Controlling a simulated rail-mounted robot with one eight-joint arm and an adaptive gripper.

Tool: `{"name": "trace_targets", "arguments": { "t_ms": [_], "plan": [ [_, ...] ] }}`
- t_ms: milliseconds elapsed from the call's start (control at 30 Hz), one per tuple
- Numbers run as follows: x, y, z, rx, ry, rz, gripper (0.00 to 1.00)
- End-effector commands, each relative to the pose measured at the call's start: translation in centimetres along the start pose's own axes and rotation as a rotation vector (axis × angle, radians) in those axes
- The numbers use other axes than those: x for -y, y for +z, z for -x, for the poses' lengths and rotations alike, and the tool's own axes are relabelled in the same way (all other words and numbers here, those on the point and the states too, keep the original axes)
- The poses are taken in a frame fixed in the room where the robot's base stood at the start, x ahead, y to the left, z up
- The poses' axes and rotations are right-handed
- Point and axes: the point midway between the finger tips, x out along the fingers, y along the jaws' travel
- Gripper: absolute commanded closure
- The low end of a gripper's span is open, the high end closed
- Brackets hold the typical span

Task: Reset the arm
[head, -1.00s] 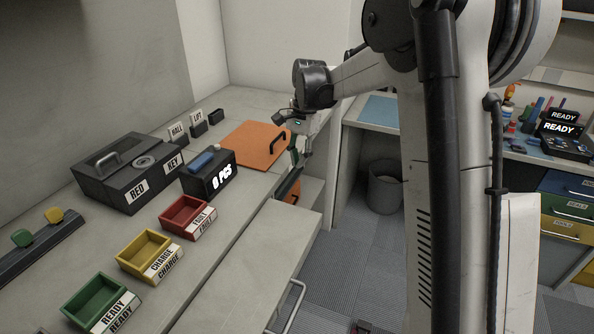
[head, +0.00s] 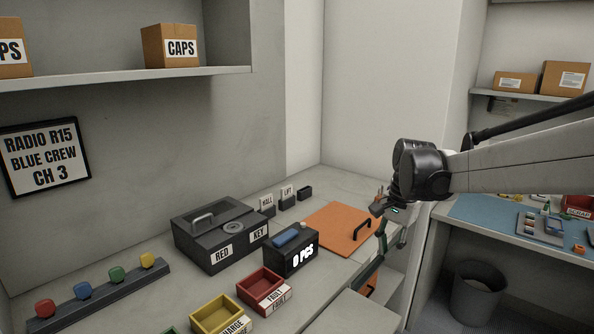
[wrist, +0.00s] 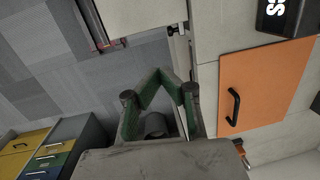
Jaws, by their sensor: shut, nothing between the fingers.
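My gripper (head: 385,248) hangs at the right end of the bench, just right of the orange lid with a black handle (head: 330,228). In the wrist view my gripper (wrist: 160,74) shows green fingers drawn together at the tips, with nothing between them. The wrist view also shows the orange lid (wrist: 262,82) to the right of the fingers and grey floor to the left. The fingers touch nothing that I can see.
The bench holds a black RED KEY box (head: 215,250), a black counter box reading 0 PCS (head: 290,262), a red FAULT tray (head: 245,285) and a yellow CHARGE tray (head: 200,314). A blue-topped table (head: 480,210) stands right, with a bin (head: 478,298) below.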

Motion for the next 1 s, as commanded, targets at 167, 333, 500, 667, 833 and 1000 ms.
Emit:
{"name": "trace_targets", "arguments": {
  "t_ms": [167,333,500,667,833,1000],
  "plan": [
    [-2.0,3.5,2.3,-0.074,-0.036,0.109,1.00],
    [-4.1,6.6,3.7,-0.147,-0.066,0.212,1.00],
    [-6.3,9.6,4.6,-0.223,-0.090,0.317,1.00],
    [-8.4,12.3,4.9,-0.297,-0.108,0.415,1.00],
    [-10.8,15.0,4.6,-0.377,-0.122,0.519,1.00],
    [-13.0,17.5,3.8,-0.460,-0.130,0.623,1.00]
  ]
}}
